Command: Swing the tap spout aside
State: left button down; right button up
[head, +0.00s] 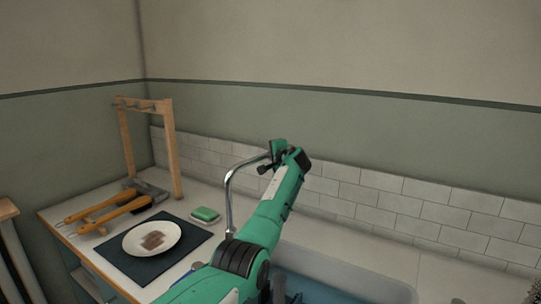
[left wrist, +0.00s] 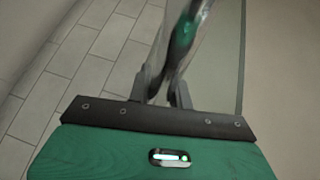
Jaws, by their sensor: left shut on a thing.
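In the left wrist view my left gripper's dark fingers (left wrist: 162,88) close around the shiny spout (left wrist: 186,35), which reflects green. My right gripper is not clearly visible.
A blue-grey sink basin (head: 345,280) lies below and right of my arm. A white plate (head: 135,246) with a brown stain sits on a dark mat (head: 190,233). A green sponge (head: 206,214), orange-handled tools (head: 110,214) and a wooden rack (head: 171,150) stand left. A tiled wall (head: 400,203) is close behind.

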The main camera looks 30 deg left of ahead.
pick_arm(q)
jog(key=c, duration=1.3)
grip_release()
jog(key=shift+s+d, duration=0.35)
jog(key=shift+d, duration=0.2)
jog(key=b+v, duration=0.1)
jog(key=v, duration=1.1)
jog(key=shift+s+d+r, duration=0.1)
jog(key=shift+s+r, duration=0.1)
pick_arm(e)
jog(key=r, duration=0.1)
jog(key=w+r, duration=0.1)
jog(key=shift+w+a+r, duration=0.1)
jog(key=shift+a+r, duration=0.1)
jog(key=shift+r, duration=0.2)
jog(key=shift+a, duration=0.1)
